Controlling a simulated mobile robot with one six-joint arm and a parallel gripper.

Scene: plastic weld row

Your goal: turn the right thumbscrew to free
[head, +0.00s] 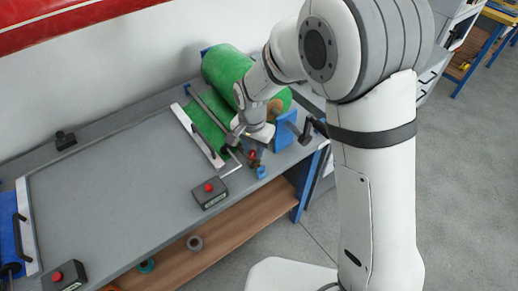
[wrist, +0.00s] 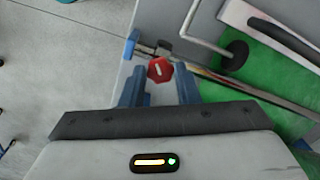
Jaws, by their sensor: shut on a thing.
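The right thumbscrew, a red faceted knob with a short pale mark on its face (wrist: 160,70), sits between the two blue fingers of my gripper (wrist: 160,82) in the wrist view. My gripper is shut on it. In the head view the red knob (head: 253,155) shows small at the front right of the grey bench, beside blue parts, with my gripper (head: 248,151) reaching down to it from behind. The thumbscrew's shaft and whatever it screws into are hidden. I cannot tell how far it is turned.
A bent metal rod (wrist: 190,30) and a dark-handled pale bar (wrist: 275,30) lie close by. Green sheet (wrist: 240,90) runs from a large green roll (head: 226,66). A grey box with a red button (head: 209,191) stands on the bench (head: 120,190), whose middle is clear.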

